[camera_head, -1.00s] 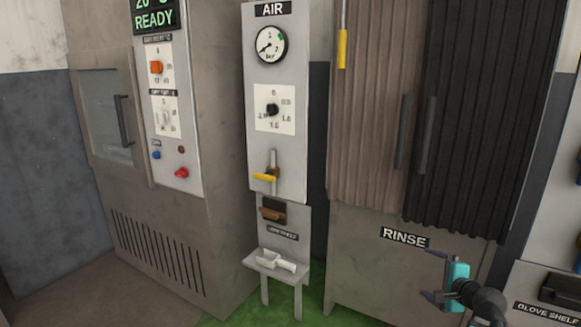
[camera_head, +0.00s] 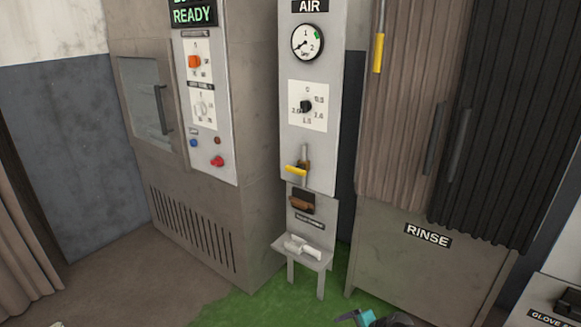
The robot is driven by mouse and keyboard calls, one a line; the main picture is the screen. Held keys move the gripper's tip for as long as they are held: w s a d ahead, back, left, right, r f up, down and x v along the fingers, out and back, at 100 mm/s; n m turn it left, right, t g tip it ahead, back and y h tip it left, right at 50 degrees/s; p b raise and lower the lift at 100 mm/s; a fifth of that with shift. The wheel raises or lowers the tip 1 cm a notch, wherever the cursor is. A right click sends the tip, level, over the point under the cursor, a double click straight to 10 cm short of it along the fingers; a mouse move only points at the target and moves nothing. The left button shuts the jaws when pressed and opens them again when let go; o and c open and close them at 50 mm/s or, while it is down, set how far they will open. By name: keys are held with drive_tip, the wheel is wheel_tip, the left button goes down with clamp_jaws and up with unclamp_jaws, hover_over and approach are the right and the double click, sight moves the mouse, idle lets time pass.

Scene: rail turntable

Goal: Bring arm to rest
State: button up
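My gripper (camera_head: 352,317) shows only in part at the bottom edge, a little right of the middle, with a teal piece and a dark joint behind it. It is low in front of the RINSE cabinet (camera_head: 420,270) and appears apart from it. Most of my arm is cut off by the lower edge. Whether the fingers are open or shut cannot be told, and I see nothing held in them.
A grey AIR panel (camera_head: 302,140) stands in the middle, with a small shelf (camera_head: 318,262) bearing a white object (camera_head: 303,245). An oven-like cabinet (camera_head: 225,255) is left of it. Curtains (camera_head: 405,120) hang at right.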

drive_tip(key=s+a+f+n+g+h+p, duration=0.1)
drive_tip(key=s+a+f+n+g+p, duration=0.25)
drive_tip(key=s, duration=0.55)
drive_tip(key=s+a+f+n+g+p, duration=0.25)
drive_tip(key=s+a+f, duration=0.2)
drive_tip(key=s, duration=0.55)
drive_tip(key=s+d+n+g+h, duration=0.3)
drive_tip(key=s+d+n+g, duration=0.1)
drive_tip(key=s, duration=0.6)
drive_tip(key=shift+s+d+f+n+h, duration=0.45)
drive_tip(key=shift+d+n, duration=0.25)
drive_tip(key=shift+n, duration=0.4)
